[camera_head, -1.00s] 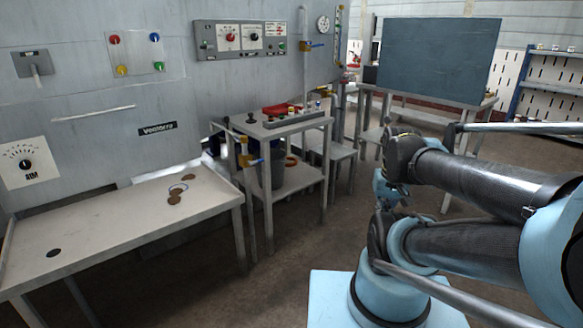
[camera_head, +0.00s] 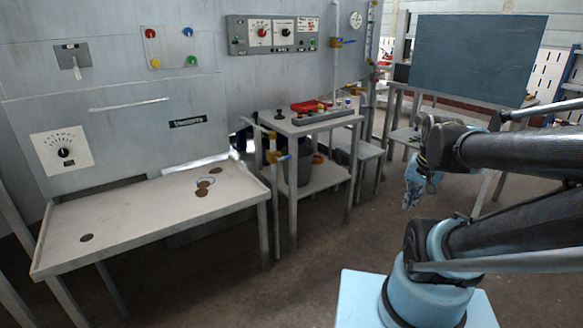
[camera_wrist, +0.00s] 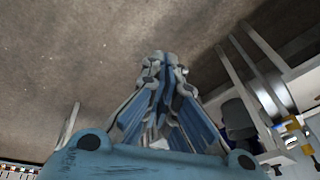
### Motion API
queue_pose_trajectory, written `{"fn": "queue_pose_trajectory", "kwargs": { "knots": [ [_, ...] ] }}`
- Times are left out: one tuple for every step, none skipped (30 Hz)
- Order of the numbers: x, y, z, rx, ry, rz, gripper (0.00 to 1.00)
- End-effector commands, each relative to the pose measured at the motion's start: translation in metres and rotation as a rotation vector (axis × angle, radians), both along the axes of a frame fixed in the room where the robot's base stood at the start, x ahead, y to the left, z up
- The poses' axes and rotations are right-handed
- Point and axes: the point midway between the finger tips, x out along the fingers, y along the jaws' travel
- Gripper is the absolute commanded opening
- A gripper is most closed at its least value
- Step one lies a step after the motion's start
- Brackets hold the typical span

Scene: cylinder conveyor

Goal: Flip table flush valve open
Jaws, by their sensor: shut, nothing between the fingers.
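A brass valve with a blue lever handle (camera_head: 278,158) is on a pipe at the left side of the small table (camera_head: 310,126). The lever looks roughly sideways, pointing right; its exact setting is too small to tell. Yellow and blue valve parts (camera_wrist: 292,125) show at the right edge of the wrist view. My gripper (camera_head: 411,198) hangs in the air right of the small table, pointing down, clear of the valve. Its blue fingers are together and empty; they also show in the wrist view (camera_wrist: 160,60).
A second blue-handled valve (camera_head: 341,42) is on a wall pipe above. A grey bin (camera_head: 298,168) stands on the small table's lower shelf. A long worktable (camera_head: 130,220) is at left, a stool (camera_head: 362,150) and dark board (camera_head: 478,60) behind. Floor before the small table is clear.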

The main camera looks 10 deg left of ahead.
Motion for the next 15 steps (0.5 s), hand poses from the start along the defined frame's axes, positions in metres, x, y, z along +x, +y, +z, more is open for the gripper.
{"fn": "queue_pose_trajectory", "kwargs": {
  "knots": [
    [0.014, 0.008, 0.004, 0.028, -0.011, -0.038, 0.0],
    [0.022, 0.012, 0.006, 0.046, -0.019, -0.066, 0.0],
    [0.031, 0.017, 0.007, 0.071, -0.026, -0.1, 0.0],
    [0.039, 0.022, 0.009, 0.089, -0.032, -0.128, 0.0],
    [0.047, 0.026, 0.01, 0.108, -0.037, -0.156, 0.0],
    [0.057, 0.032, 0.012, 0.135, -0.044, -0.19, 0.0],
    [0.064, 0.037, 0.012, 0.155, -0.049, -0.217, 0.0],
    [0.072, 0.041, 0.014, 0.174, -0.051, -0.244, 0.0],
    [0.081, 0.048, 0.014, 0.201, -0.056, -0.281, 0.0],
    [0.089, 0.053, 0.015, 0.222, -0.059, -0.306, 0.0],
    [0.096, 0.058, 0.015, 0.243, -0.061, -0.333, 0.0],
    [0.106, 0.065, 0.016, 0.272, -0.064, -0.37, 0.0],
    [0.113, 0.07, 0.016, 0.294, -0.065, -0.396, 0.0],
    [0.12, 0.075, 0.016, 0.315, -0.065, -0.421, 0.0],
    [0.129, 0.082, 0.016, 0.346, -0.066, -0.457, 0.0]
  ]
}}
